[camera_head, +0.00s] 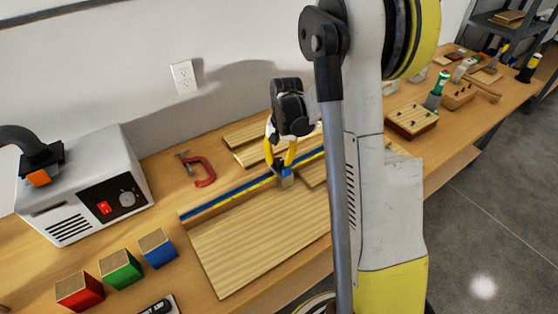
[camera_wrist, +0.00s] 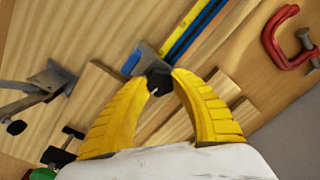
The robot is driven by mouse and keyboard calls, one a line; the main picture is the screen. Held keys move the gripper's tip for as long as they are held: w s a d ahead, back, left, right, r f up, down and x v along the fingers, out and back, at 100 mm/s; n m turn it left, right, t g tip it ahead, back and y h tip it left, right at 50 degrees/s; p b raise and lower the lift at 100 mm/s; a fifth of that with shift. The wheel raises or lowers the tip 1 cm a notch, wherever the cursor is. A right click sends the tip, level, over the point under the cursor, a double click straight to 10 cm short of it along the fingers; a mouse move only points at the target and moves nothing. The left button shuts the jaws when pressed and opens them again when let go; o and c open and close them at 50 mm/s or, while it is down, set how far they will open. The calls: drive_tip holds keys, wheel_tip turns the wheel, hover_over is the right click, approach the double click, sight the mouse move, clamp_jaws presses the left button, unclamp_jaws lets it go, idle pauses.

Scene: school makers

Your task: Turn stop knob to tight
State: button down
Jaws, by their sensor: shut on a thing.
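The stop (camera_head: 286,182) is a small grey-and-blue block on the fence (camera_head: 228,196), a long rail with blue and yellow stripes on a wooden board. In the wrist view, the stop's blue part (camera_wrist: 132,62) and its dark knob (camera_wrist: 157,83) show. My gripper (camera_head: 282,164) reaches down from above with its yellow fingers at the stop. In the wrist view, the gripper (camera_wrist: 161,76) has its fingertips on both sides of the dark knob, shut on it. The fingertips hide part of the knob, and I cannot tell how tight it is.
A red clamp (camera_head: 201,172) lies behind the fence, near loose wooden boards (camera_head: 258,133). A grey machine (camera_head: 85,185) stands at left, with red, green (camera_head: 121,270) and blue blocks in front. My arm covers the bench's middle right.

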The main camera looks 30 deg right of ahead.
sight(282, 161)
drive_tip(key=shift+m, duration=0.6)
drive_tip(key=c, duration=1)
unclamp_jaws()
drive_tip(key=shift+r, duration=0.15)
wheel_tip(282, 161, up, 12)
drive_tip(key=shift+s+d, duration=0.3)
drive_tip(key=shift+s, duration=0.05)
